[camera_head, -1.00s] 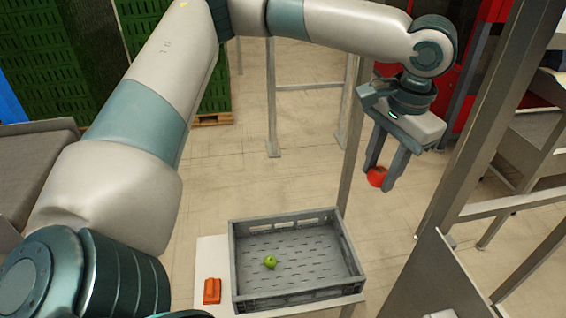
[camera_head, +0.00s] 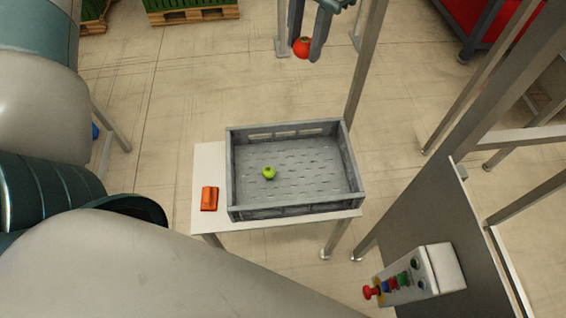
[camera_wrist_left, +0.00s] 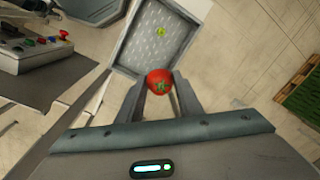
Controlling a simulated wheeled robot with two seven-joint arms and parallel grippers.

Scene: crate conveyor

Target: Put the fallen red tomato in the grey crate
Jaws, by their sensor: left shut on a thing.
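The red tomato (camera_head: 302,47) is held between the fingertips of my left gripper (camera_head: 308,40) at the top of the head view. In the left wrist view the tomato (camera_wrist_left: 159,82) sits between the two fingers, its green top showing. The grey crate (camera_head: 349,165) stands on a small white table, open at the top. In the head view the gripper is beyond the crate's far wall, in the air. The crate also shows behind the tomato in the left wrist view (camera_wrist_left: 197,15). My right gripper is not in view.
A green tomato or apple (camera_head: 268,173) lies in the crate. An orange object (camera_head: 209,198) lies on the white table (camera_head: 207,160) left of the crate. A control box with coloured buttons (camera_head: 425,275) and metal posts (camera_head: 365,75) stand to the right.

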